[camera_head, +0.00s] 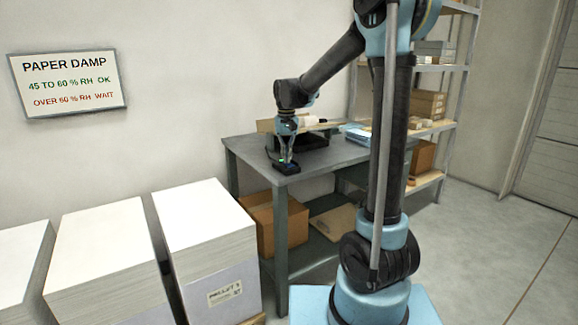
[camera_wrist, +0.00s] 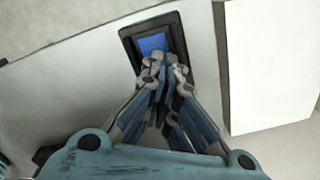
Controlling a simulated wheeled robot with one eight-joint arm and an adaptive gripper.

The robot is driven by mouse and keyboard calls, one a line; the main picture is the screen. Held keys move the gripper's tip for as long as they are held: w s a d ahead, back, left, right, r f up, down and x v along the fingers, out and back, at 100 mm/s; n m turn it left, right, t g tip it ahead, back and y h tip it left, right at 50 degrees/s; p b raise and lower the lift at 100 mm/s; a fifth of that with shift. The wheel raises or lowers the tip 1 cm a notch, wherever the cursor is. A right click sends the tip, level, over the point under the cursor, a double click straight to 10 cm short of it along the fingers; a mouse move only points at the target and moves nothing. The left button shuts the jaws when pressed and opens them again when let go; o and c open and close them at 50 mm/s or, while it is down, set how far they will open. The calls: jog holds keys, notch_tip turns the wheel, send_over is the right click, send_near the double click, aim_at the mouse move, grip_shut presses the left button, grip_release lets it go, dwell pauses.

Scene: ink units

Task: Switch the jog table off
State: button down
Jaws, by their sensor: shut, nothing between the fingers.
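A small black switch box (camera_head: 292,168) sits at the front left corner of the grey bench (camera_head: 250,152). In the wrist view it shows as a dark frame (camera_wrist: 128,42) around a blue rocker (camera_wrist: 152,43). My gripper (camera_head: 287,158) points down at the box, and it also shows in the wrist view (camera_wrist: 166,66). Its fingers are shut and empty, with the tips over the near part of the rocker. They hide that part, and I cannot tell whether they touch it. A dark machine (camera_head: 312,141) stands behind the box; I cannot tell if it is the jog table.
White paper stacks (camera_head: 200,213) stand left of the bench. A shelf rack with boxes (camera_head: 428,103) is at the back right. Cardboard boxes (camera_head: 287,228) sit under the bench top. A white block (camera_wrist: 272,65) lies right of the switch in the wrist view.

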jog(key=shift+f, duration=0.3)
jog(key=shift+r, duration=3.5)
jog(key=shift+s+d, duration=0.2)
jog(key=s+d+f+t, duration=0.1)
jog(key=s+d+f, duration=0.3)
jog(key=s+d, duration=0.65)
jog(key=s+d+f+t, duration=0.1)
jog(key=s+d+f, duration=0.3)
jog(key=s+d, duration=0.65)
jog(key=s+f, duration=0.8)
jog(key=s, duration=0.2)
jog(key=shift+s+d+f+m, duration=0.15)
jog(key=shift+s+f+m, duration=0.1)
jog(key=shift+s+m, duration=0.05)
